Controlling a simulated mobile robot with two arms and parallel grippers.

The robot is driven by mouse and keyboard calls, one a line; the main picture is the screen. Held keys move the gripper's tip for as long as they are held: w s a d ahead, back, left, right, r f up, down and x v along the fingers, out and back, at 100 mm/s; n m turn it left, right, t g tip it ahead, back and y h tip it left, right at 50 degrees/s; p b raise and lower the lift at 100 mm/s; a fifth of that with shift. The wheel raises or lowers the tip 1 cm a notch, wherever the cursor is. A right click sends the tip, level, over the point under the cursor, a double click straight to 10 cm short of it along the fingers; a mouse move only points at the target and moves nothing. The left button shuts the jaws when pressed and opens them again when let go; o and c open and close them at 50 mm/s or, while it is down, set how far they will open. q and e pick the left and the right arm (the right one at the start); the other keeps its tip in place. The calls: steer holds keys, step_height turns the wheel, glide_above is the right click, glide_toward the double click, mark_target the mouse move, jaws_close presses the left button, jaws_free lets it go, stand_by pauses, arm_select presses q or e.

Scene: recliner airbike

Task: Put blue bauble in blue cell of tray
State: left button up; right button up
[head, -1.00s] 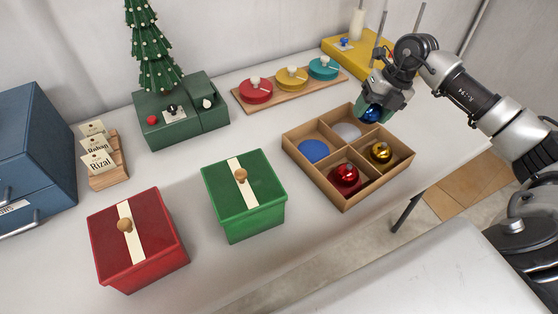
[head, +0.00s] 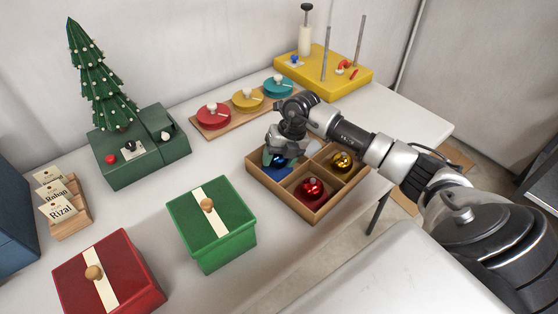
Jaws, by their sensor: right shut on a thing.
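The wooden tray (head: 327,207) has four cells on the right of the table. The blue bauble (head: 279,161) is between the fingers of my right gripper (head: 280,158), which is shut on it over the left cell. That cell's blue floor (head: 281,176) shows just below the gripper and is partly hidden by it. I cannot tell whether the bauble touches the floor. The red bauble (head: 311,189) is in the front cell and the gold bauble (head: 342,161) is in the right cell. The back cell is mostly hidden by my right arm. My left gripper is not in view.
A green box (head: 213,240) stands left of the tray, with a red box (head: 120,285) farther left. A board with red, yellow and teal lidded pots (head: 248,98) lies behind the tray. A yellow stand (head: 325,78) with upright rods is at the back right.

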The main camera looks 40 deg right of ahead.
steer(key=shift+f, duration=0.75)
steer(key=shift+f, duration=0.1)
steer(key=o, duration=0.9)
steer(key=v, duration=1.2)
